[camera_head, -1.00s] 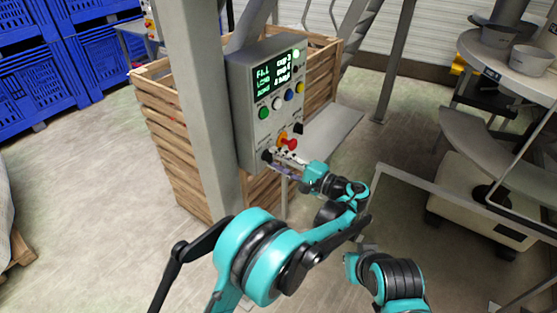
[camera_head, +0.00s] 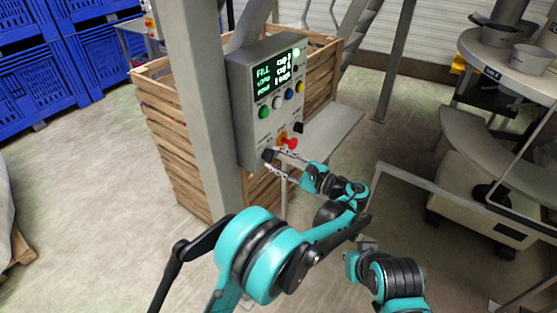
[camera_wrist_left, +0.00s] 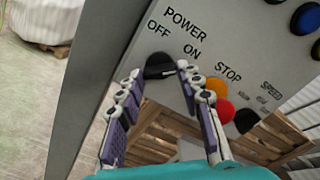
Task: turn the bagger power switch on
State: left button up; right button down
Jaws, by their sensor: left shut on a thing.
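The power switch is a black knob (camera_wrist_left: 158,68) under the POWER, OFF and ON labels, low on the grey control panel (camera_head: 245,135). In the head view the knob (camera_head: 268,155) shows at the panel's lower left. My left gripper (camera_wrist_left: 160,71) has its two fingers on either side of the knob, with the tips closed against it. In the head view the left gripper (camera_head: 275,161) reaches the panel from the right. The knob's exact pointing direction cannot be told. My right arm shows at the bottom right, but its gripper is not visible.
A red stop button (camera_wrist_left: 222,110) on a yellow base sits just right of the switch. Coloured buttons and a lit display (camera_head: 275,75) are above. A grey post (camera_head: 200,110) stands left of the panel, a wooden crate (camera_head: 170,140) behind it.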

dwell(0.4)
pick_arm(q)
jog(key=o, duration=1.2)
jog(key=shift+a, duration=0.1)
jog(key=shift+c, duration=0.2)
notch_tip(320, 180, up, 10)
